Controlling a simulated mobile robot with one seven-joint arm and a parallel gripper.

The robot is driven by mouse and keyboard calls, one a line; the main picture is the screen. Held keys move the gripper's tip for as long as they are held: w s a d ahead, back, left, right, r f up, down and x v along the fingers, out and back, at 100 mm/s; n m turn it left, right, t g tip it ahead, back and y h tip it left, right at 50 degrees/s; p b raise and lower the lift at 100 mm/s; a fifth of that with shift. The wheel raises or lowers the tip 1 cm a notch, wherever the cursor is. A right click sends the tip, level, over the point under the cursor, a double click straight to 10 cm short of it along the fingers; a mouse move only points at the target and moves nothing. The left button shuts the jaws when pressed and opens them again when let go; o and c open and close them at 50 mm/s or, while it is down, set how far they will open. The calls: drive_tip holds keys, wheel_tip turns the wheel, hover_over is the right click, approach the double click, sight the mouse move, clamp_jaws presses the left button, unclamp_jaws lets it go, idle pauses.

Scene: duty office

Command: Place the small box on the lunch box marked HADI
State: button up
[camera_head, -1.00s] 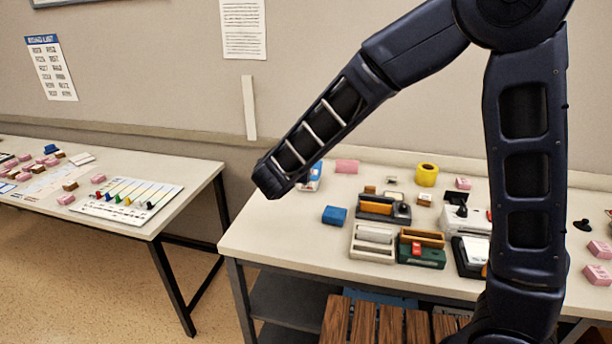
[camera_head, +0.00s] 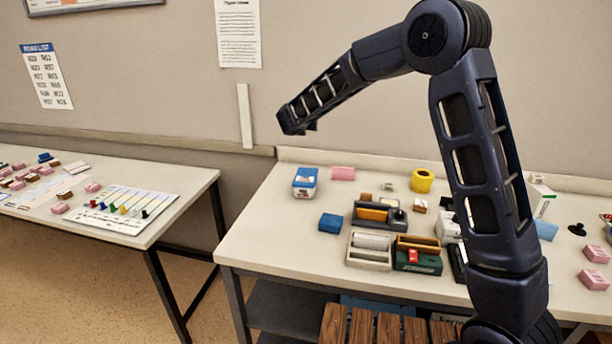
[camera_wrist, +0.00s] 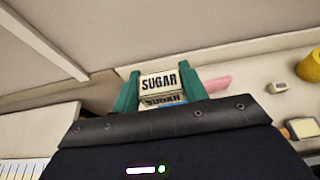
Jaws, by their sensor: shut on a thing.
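A small white box printed SUGAR (camera_wrist: 158,83) is between the green fingers of my gripper (camera_wrist: 160,92) in the wrist view. My gripper is shut on it. In the head view my arm's end is raised above the back left of the table; the fingers and held box cannot be made out there. A patch of blue shows just under the held box in the wrist view.
The table (camera_head: 262,235) is bare at its front left. A pink block (camera_head: 343,173), a blue block (camera_head: 330,223), a yellow roll (camera_head: 422,180) and several trays (camera_head: 370,250) stand right of the labelled box. Another table (camera_head: 190,185) is at left, across a gap.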

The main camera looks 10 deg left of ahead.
sight(306, 176)
wheel_tip(306, 176, down, 20)
drive_tip(key=shift+r, duration=0.25)
idle(0.3)
drive_tip(key=shift+f, duration=0.15)
drive_tip(key=o, duration=1)
drive_tip(key=shift+s+r, duration=0.1)
drive_tip(key=shift+r, duration=0.15)
drive_tip(key=v, duration=1.2)
